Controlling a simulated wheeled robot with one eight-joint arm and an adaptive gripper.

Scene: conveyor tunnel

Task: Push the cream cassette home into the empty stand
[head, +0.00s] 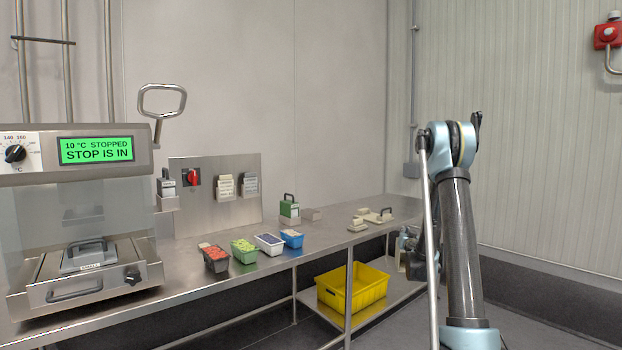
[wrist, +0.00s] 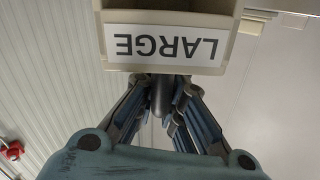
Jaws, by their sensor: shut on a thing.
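The cream cassette (wrist: 165,62) fills the top of the wrist view, its white LARGE label upside down. My gripper (wrist: 160,90) is shut on it at a dark grip below the label; the fingertips are partly hidden. In the head view my gripper (head: 408,245) hangs beside the bench's right end, mostly behind my arm, and only a sliver of cream shows there.
Cream pieces (head: 358,223), one with a dark handle, lie on the bench's (head: 335,233) right end. Several coloured punnets (head: 243,252) stand towards the front. A yellow crate (head: 353,287) sits on the lower shelf. A sealing machine (head: 83,225) stands at left.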

